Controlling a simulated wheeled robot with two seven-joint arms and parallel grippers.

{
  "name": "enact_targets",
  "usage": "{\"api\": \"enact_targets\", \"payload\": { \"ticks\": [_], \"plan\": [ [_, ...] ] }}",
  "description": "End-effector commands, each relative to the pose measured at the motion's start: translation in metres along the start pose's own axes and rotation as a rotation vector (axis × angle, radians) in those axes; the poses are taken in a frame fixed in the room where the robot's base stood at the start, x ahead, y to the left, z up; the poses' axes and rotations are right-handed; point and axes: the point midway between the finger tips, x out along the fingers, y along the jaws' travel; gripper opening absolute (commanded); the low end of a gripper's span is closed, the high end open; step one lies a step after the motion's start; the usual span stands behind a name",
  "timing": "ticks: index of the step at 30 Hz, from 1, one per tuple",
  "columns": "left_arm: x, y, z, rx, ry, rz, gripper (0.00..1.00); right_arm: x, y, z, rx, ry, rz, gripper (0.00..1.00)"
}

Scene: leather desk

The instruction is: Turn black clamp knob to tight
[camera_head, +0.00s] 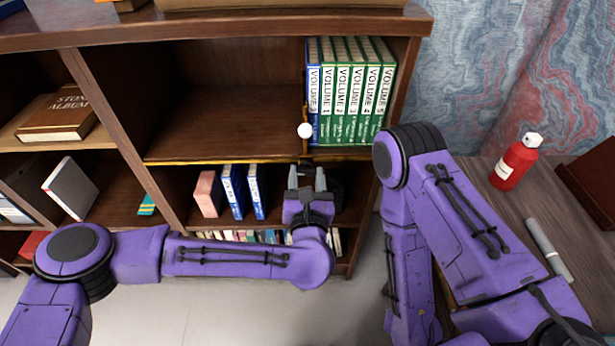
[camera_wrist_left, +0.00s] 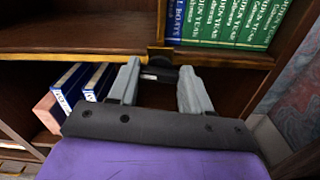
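The black clamp knob (camera_wrist_left: 161,73) shows in the left wrist view, just under the shelf's front edge, below a small brass clamp piece (camera_wrist_left: 160,53). A pale mark shows on its lower left. My left gripper (camera_head: 306,174) points at the shelf edge in the head view, below an upright post with a white ball (camera_head: 305,130). Its fingers (camera_wrist_left: 158,80) are apart, one on each side of the knob near the tips. I cannot tell whether either finger touches it. My right gripper is out of view.
Blue and green volumes (camera_head: 350,95) stand right of the post. A brass rail (camera_head: 225,160) runs along the shelf edge. Blue books (camera_head: 233,187) stand on the shelf below, left of my gripper. A red bottle (camera_head: 515,163) and a marker (camera_head: 548,248) are on the desk at right.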

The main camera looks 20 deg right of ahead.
Motion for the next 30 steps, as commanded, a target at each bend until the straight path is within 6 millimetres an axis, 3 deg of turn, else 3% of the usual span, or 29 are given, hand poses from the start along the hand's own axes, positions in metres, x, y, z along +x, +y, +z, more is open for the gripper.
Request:
{"api": "enact_targets", "payload": {
  "ticks": [14, 30],
  "plan": [
    [-0.002, 0.0, 0.002, 0.146, -0.003, -0.007, 0.18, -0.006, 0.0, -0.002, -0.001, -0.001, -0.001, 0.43],
    [-0.003, -0.003, 0.001, 0.645, -0.005, -0.008, 0.18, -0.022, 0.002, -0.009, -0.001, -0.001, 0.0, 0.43]
  ]
}}
